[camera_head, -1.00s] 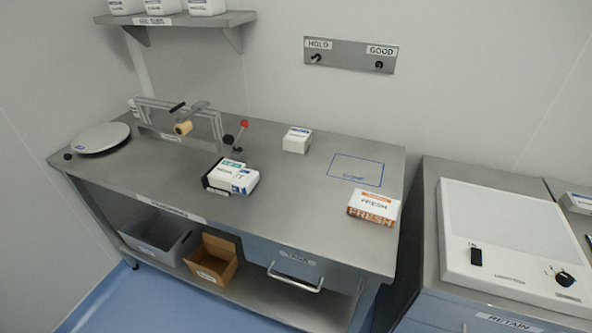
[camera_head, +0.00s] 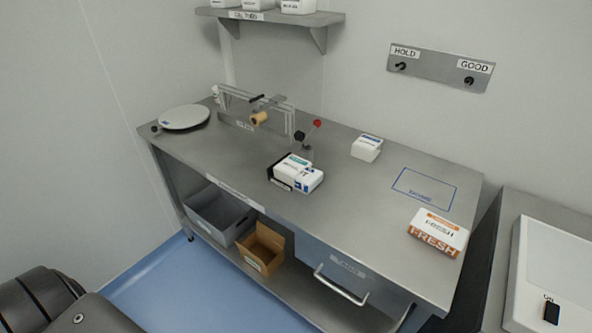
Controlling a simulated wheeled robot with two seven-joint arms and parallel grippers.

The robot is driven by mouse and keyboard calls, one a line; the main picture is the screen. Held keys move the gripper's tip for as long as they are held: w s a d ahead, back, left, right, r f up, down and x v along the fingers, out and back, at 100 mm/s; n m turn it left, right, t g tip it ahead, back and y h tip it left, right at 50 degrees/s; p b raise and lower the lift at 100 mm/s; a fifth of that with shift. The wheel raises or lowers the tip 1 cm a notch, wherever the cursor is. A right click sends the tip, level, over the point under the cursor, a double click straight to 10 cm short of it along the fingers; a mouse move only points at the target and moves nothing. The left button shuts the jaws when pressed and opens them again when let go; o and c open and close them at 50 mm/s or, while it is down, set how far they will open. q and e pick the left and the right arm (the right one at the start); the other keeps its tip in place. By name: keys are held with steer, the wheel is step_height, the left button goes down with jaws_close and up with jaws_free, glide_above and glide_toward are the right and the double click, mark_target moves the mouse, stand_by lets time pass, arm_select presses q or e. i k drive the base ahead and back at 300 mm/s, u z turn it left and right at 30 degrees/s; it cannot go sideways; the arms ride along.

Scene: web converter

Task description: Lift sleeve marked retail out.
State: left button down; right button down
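No sleeve with a readable "retail" mark shows; the small print is too blurred to tell. White packs with blue and green print (camera_head: 300,173) sit in a black holder (camera_head: 281,179) at the middle of the steel bench. A white box with a blue label (camera_head: 367,148) stands further back. A white and orange box marked FRESH (camera_head: 438,232) is at the bench's right end. Neither gripper is in view.
The steel bench (camera_head: 350,205) has a blue outlined area (camera_head: 424,189), a round white plate (camera_head: 184,117) and a metal fixture (camera_head: 257,113). Below are a grey bin (camera_head: 222,218), a brown box (camera_head: 261,247) and a handled drawer (camera_head: 347,268). A white-topped unit (camera_head: 560,265) stands right.

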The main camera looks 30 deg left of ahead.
mark_target(287, 169)
steer(key=k, duration=1.1)
steer(key=z, duration=0.3)
steer(key=i, duration=0.55)
steer(key=z, duration=0.05)
